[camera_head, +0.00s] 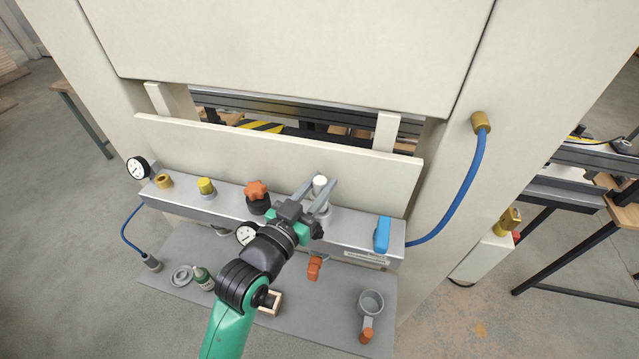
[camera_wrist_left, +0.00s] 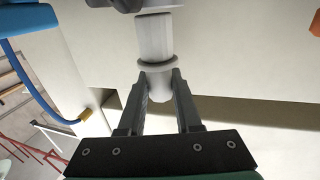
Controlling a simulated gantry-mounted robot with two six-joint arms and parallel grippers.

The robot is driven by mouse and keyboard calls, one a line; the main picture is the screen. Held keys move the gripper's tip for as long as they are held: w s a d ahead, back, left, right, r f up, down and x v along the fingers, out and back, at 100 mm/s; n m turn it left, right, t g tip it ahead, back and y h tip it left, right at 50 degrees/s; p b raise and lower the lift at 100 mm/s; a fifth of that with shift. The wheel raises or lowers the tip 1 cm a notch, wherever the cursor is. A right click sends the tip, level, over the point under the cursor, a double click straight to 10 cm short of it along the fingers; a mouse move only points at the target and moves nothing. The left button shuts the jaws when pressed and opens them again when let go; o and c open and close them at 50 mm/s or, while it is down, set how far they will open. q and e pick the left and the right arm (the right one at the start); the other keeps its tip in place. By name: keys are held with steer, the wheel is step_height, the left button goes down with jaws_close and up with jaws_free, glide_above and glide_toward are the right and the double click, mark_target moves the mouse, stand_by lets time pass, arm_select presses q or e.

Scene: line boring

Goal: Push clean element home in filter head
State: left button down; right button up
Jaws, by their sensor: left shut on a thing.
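The white cylindrical element (camera_head: 320,185) stands upright over the manifold rail, between the fingertips of my left gripper (camera_head: 318,187). In the left wrist view, the pale element (camera_wrist_left: 154,40) has a collar partway along it. My left gripper (camera_wrist_left: 160,85) is shut on its end stub just past that collar. The element's far end meets a dark grey body (camera_wrist_left: 130,4) at the top edge of that view, apparently the filter head. How deep it sits there cannot be told. My right gripper is not in view.
The grey manifold (camera_head: 350,232) carries a yellow cap (camera_head: 206,186), an orange knob (camera_head: 256,190), a blue lever (camera_head: 382,235) and gauges. A pale panel (camera_head: 270,150) stands close behind.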

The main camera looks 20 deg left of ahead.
arm_select(q)
steer(key=shift+f+b, duration=0.75)
steer(key=shift+f, duration=0.55)
stand_by(0.4)
steer(key=shift+f, duration=0.35)
steer(key=shift+f+b, duration=0.75)
steer(key=shift+f, duration=0.05)
steer(key=c, duration=0.5)
jaws_free()
steer(key=shift+r, duration=0.1)
